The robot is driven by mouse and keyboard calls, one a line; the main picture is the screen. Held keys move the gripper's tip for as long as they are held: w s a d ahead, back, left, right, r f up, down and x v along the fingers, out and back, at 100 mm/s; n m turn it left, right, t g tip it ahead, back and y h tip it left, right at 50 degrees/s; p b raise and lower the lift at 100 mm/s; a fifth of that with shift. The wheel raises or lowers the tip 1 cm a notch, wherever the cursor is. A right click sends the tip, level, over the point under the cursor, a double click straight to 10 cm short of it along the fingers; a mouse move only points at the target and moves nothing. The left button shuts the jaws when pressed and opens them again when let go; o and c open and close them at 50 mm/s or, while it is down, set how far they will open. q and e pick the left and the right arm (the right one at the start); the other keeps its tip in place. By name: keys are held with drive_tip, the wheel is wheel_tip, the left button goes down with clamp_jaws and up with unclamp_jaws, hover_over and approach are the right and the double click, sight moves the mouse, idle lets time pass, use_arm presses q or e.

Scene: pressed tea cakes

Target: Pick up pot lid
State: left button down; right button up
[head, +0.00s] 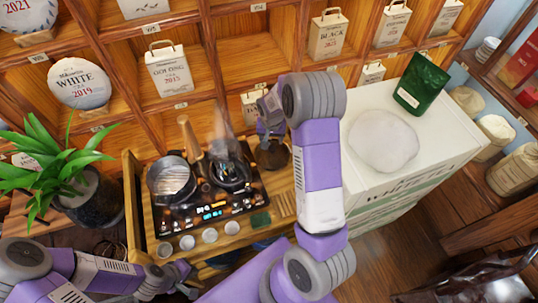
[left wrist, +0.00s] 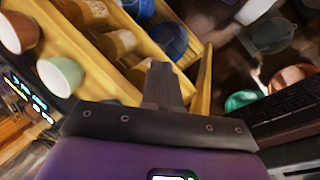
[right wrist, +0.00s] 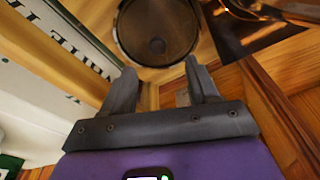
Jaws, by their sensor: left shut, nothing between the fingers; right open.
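The pot lid (right wrist: 157,28), a round dark glassy disc with a pale rim and a small knob, lies just beyond the fingertips of my right gripper (right wrist: 160,78) in the right wrist view. It also shows in the head view (head: 273,157), right of the stove and partly hidden by my right gripper (head: 268,132). The right jaws are apart and empty. A pot (head: 170,178) and a second, steaming pot (head: 230,173) stand on the stove. My left gripper (head: 183,273) is shut and empty at the lower left; it also shows in the left wrist view (left wrist: 165,72).
The black stove (head: 210,212) has a row of small cups (head: 209,236) in front of it. A potted plant (head: 95,197) is at the left. A white box (head: 460,130) bearing a pale round cake (head: 384,140) stands at the right. Shelves (head: 120,55) close off the back.

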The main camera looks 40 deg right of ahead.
sight(272, 148)
drive_tip(key=shift+w+f, duration=0.15)
drive_tip(key=shift+f, duration=0.35)
drive_tip(key=f, duration=0.4)
drive_tip(key=d+f, duration=0.1)
drive_tip(key=f, duration=0.2)
drive_tip(key=shift+w+d, duration=0.1)
drive_tip(key=shift+w, duration=0.15)
drive_tip(key=shift+r, duration=0.1)
clamp_jaws()
